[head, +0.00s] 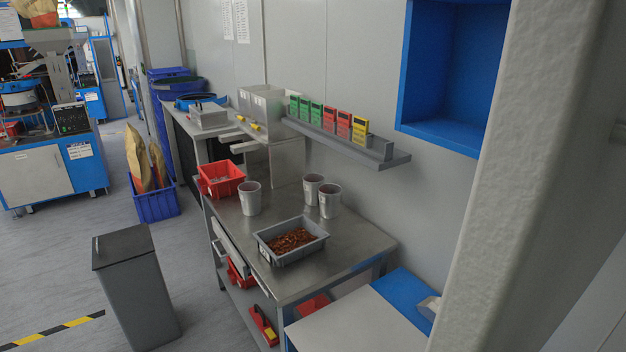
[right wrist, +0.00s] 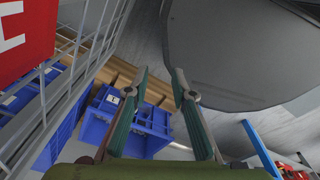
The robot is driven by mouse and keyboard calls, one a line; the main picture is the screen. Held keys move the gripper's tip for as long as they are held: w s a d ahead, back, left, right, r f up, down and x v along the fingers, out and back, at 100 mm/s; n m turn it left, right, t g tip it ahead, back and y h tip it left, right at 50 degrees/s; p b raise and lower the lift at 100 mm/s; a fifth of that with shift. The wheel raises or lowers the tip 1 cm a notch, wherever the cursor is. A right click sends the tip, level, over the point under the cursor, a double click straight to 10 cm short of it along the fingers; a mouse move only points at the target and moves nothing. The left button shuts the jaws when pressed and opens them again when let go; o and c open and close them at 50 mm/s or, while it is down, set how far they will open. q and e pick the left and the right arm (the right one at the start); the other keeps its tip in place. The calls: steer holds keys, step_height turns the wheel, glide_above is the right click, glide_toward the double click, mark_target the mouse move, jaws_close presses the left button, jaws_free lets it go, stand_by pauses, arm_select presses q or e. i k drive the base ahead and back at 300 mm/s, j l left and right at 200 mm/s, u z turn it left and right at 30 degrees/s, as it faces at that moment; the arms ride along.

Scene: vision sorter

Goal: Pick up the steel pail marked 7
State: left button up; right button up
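Three steel pails stand upright on a steel table (head: 345,246) in the head view. One pail (head: 249,200) is by the red crate. A second pail (head: 312,190) is further back to the right, and a third pail (head: 329,204) is close in front of it. I cannot read a 7 on any of them; the marks are too small or out of sight. My right gripper (right wrist: 159,75) shows in the right wrist view with its two fingers apart and nothing between them. It is away from the pails, which do not show there. My left gripper is not in view.
A grey bin (head: 266,248) of brown pieces and a red crate (head: 220,190) share the table. A shelf (head: 340,145) with coloured cards hangs above. A dark bin (head: 135,290) stands left. A pale post (head: 530,160) blocks the right. Blue crates (right wrist: 150,130) show below my right gripper.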

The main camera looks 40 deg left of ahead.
mark_target(250, 194)
steer(key=u, duration=1.75)
steer(key=i+j+z, duration=0.1)
steer(key=z, duration=0.4)
steer(key=i+j+z, duration=0.1)
steer(key=j+z, duration=0.25)
steer(key=z, duration=0.15)
steer(key=j+z, duration=0.45)
steer(key=j, duration=0.3)
steer(key=j+z, duration=0.4)
steer(key=j, duration=0.4)
